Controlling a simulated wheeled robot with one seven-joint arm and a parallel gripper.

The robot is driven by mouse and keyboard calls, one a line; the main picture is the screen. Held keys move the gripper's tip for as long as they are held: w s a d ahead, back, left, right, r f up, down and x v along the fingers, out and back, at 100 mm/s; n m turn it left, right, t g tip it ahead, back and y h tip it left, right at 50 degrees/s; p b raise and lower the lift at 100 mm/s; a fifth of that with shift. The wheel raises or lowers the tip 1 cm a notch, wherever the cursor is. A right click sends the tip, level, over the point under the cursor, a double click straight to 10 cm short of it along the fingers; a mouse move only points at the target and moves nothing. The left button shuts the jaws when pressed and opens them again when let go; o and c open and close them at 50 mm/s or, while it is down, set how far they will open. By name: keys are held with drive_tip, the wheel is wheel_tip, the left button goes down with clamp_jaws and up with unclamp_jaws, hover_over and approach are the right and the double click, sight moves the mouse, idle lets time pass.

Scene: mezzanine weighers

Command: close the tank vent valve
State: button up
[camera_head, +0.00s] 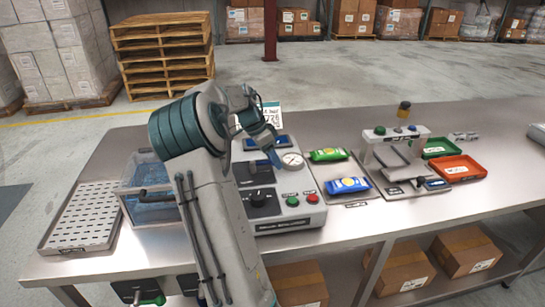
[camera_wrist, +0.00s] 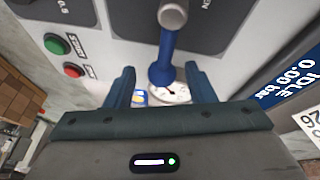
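The valve lever shows in the wrist view as a blue handle (camera_wrist: 165,58) with a round grey end (camera_wrist: 173,14). It stands out over the grey machine panel, above a round dial gauge (camera_wrist: 172,93). My gripper (camera_wrist: 163,76) is open, one dark blue finger on each side of the lever's blue part, with a gap on both sides. In the head view the gauge (camera_head: 292,160) sits at the machine's back right. My arm covers much of the machine there, and I cannot clearly tell the lever from my fingers.
The machine's front has a black knob (camera_head: 262,203), a green button (camera_head: 292,201) and a red button (camera_head: 312,198). A clear tank (camera_head: 135,203) stands left of it, beside a perforated tray (camera_head: 75,225). Green and blue packets lie to the right. A display (camera_wrist: 290,82) reads IDLE 0.00 bar.

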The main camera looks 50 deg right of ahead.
drive_tip(key=v, duration=1.4)
drive_tip(key=shift+f, duration=0.1)
drive_tip(key=s+a+f+n+t+y, duration=0.1)
drive_tip(key=s+a+n+t, duration=0.15)
drive_tip(key=a+n, duration=0.6)
drive_tip(key=s+a+f+n+t+y, duration=0.15)
drive_tip(key=s+a+n, duration=0.25)
drive_tip(key=a, duration=1)
drive_tip(key=s+a+f+n+t, duration=0.2)
drive_tip(key=s+a+f+n, duration=0.3)
drive_tip(key=s+a+n, duration=0.4)
drive_tip(key=s+a, duration=0.3)
drive_tip(key=a, duration=0.2)
drive_tip(key=shift+s+f+n+t+y, duration=0.15)
drive_tip(key=shift+s+n+t+y, duration=0.05)
drive_tip(key=shift+n+t+y, duration=0.15)
drive_tip(key=shift+s+a+f, duration=0.1)
drive_tip(key=shift+s+f, duration=0.1)
drive_tip(key=shift+s, duration=0.05)
drive_tip(key=shift+c, duration=0.3)
